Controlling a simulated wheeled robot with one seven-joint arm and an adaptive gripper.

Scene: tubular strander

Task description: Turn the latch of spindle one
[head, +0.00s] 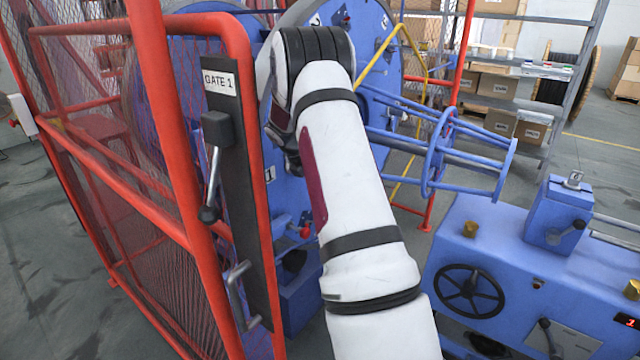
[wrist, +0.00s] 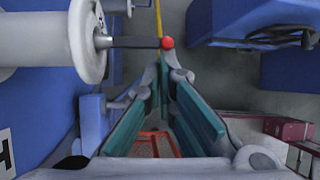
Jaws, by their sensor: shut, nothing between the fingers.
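In the wrist view, a dark lever (wrist: 135,42) with a red ball end (wrist: 167,43) sticks out sideways from a pale grey round hub (wrist: 85,45). It looks like the latch, but no label on it can be read. My gripper (wrist: 164,78) has teal pads and its fingertips are together, with nothing between them. The tips lie just below the red ball in the picture; whether they touch it I cannot tell. In the head view my arm hides the gripper.
A red mesh gate frame (head: 185,200) with a black GATE 1 post (head: 240,180) stands close left of my arm. A blue machine with a handwheel (head: 469,291) is at the right. Blue housings (wrist: 225,20) flank the gripper; a red toolbox (wrist: 288,130) shows lower right.

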